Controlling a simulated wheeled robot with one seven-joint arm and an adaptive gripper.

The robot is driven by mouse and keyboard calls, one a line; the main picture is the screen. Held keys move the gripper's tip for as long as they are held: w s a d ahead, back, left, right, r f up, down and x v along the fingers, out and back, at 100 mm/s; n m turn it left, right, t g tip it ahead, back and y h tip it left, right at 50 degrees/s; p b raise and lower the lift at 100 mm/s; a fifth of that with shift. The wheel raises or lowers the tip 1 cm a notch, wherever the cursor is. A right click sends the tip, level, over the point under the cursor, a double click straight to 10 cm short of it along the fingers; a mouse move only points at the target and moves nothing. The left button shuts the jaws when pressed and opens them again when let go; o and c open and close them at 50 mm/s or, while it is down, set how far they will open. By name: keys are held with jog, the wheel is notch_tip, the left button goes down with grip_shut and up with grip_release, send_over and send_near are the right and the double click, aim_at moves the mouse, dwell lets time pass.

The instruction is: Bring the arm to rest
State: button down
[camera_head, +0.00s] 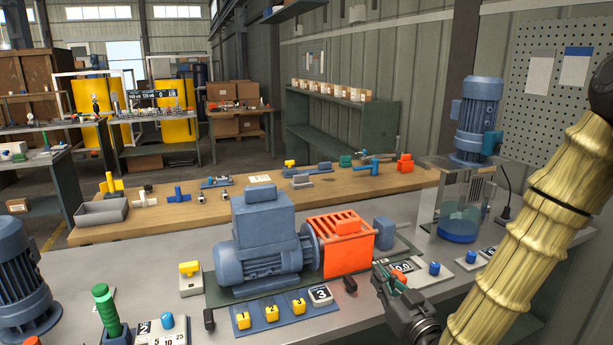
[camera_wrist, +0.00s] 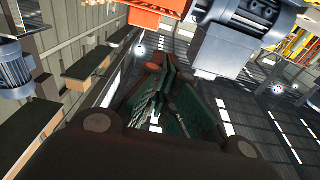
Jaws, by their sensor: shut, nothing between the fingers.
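My gripper (camera_head: 386,273) is shut and empty. In the head view it hangs over the front right part of the grey bench (camera_head: 180,255), just right of the orange guard (camera_head: 345,245), with its fingers pointing up and left. Part of a label plate is hidden behind it. My arm, in a pale yellow sleeve, comes down from the upper right. In the wrist view the dark fingers (camera_wrist: 163,72) come together in the middle, with green inner pads. I cannot tell the exact gap to the bench.
A blue motor (camera_head: 262,240) joins the orange guard. A clear tank with a blue pump (camera_head: 478,120) stands behind my arm. Yellow tags (camera_head: 270,311) lie in front of the motor. A wooden bench (camera_head: 330,188) with small parts is behind. Open air lies above the bench.

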jog(key=s+d+f+m+g+h, duration=0.1)
jog(key=s+f+g, duration=0.3)
jog(key=f, duration=0.6)
jog(key=s+f+g+h, duration=0.2)
jog(key=s+f, duration=0.4)
jog(key=f, duration=0.4)
jog(key=s+d+f+m+g+h, duration=0.1)
jog(key=s+f+g, duration=0.3)
jog(key=f, duration=0.6)
jog(key=s+d+f+m+g+h, duration=0.1)
jog(key=s+d+f+g, duration=0.1)
jog(key=s+f, duration=0.5)
jog(key=s+d+f+m+g+h, duration=0.1)
jog(key=s+f+g, duration=0.4)
jog(key=s, duration=1.2)
notch_tip(320, 180, down, 2)
jog(key=shift+s+d+f+g, duration=0.1)
jog(key=shift+s+d+g, duration=0.2)
jog(key=shift+d, duration=0.15)
